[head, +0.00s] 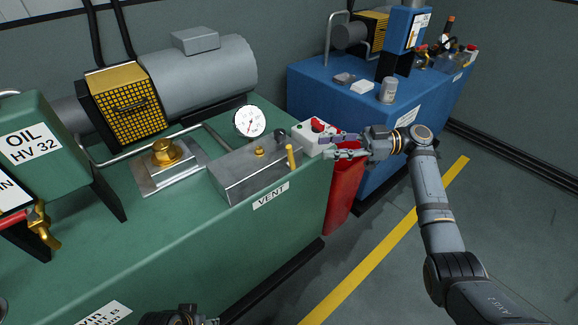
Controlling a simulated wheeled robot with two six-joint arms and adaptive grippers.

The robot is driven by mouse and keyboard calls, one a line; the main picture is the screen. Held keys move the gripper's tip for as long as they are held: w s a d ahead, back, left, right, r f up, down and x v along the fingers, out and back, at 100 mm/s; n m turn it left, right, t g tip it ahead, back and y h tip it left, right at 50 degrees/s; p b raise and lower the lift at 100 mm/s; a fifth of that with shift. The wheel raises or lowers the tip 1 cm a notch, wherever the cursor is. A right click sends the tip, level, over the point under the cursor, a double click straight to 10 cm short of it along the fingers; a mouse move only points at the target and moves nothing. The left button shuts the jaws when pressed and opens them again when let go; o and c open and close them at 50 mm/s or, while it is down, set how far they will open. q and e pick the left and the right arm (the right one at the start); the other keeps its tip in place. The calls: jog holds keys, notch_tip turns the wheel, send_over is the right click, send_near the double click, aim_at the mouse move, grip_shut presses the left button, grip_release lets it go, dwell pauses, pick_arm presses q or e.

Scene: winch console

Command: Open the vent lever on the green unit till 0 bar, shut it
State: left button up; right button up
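The green unit (190,245) fills the left and middle of the head view. Its grey valve block (245,175) sits above a VENT label (271,196). The yellow vent lever (291,157) stands roughly upright at the block's right end. A round white gauge (249,121) is behind the block; its needle is too small to read surely. My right gripper (337,146) is to the right of the lever, beside the control box, with its fingers apart and nothing seen between them. My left gripper (188,318) shows only partly at the bottom edge; its fingers are unclear.
A white control box (314,137) with a red button stands on the unit's right corner, close to my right gripper. A red container (343,190) stands between the green unit and the blue unit (340,90). A brass cap (165,152) rises left of the valve block. Floor at right is open.

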aim_at(289, 162)
jog(key=a, duration=1)
jog(key=shift+s+a+r, duration=0.2)
jog(key=shift+s+a, duration=0.05)
jog(key=shift+s, duration=0.05)
jog(key=shift+c, duration=0.2)
grip_shut()
